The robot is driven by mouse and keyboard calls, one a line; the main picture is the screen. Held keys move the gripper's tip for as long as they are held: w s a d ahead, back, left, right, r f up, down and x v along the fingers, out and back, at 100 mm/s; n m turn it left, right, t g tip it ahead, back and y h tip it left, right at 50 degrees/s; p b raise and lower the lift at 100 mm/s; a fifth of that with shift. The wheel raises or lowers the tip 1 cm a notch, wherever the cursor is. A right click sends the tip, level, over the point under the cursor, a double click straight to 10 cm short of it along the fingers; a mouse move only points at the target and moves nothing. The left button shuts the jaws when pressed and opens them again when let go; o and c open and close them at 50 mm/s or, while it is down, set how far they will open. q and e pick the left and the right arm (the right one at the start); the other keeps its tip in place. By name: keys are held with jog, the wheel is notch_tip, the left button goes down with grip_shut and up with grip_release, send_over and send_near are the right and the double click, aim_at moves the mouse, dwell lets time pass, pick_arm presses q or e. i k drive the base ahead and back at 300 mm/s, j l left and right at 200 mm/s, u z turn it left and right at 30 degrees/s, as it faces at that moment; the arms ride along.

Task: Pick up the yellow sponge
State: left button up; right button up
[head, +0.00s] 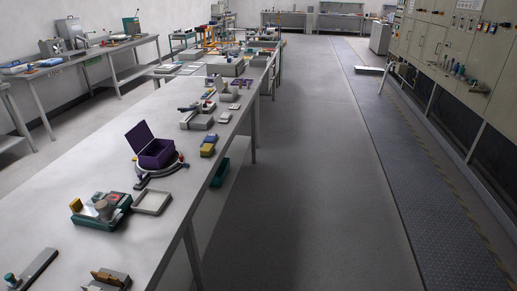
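A small yellow-and-blue block (209,146) lies on the long grey workbench (75,165), near its right edge and to the right of an open purple box (155,153). It looks most like the yellow sponge, but it is too small to be sure. A second small yellow piece (76,205) sits at the left end of a green-based device (101,210), nearer to me. Neither of my grippers shows in the head view.
A shallow grey tray (152,202) lies beside the green-based device. Several small fixtures stand farther along the bench. A wide clear floor aisle (305,180) runs right of the bench, with control cabinets (450,60) along the right wall.

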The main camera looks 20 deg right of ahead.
aim_at(207, 150)
jog(key=z, duration=0.1)
jog(key=i+l, duration=0.35)
jog(key=i, duration=0.15)
jog(key=i+l, duration=0.35)
jog(key=i, duration=0.15)
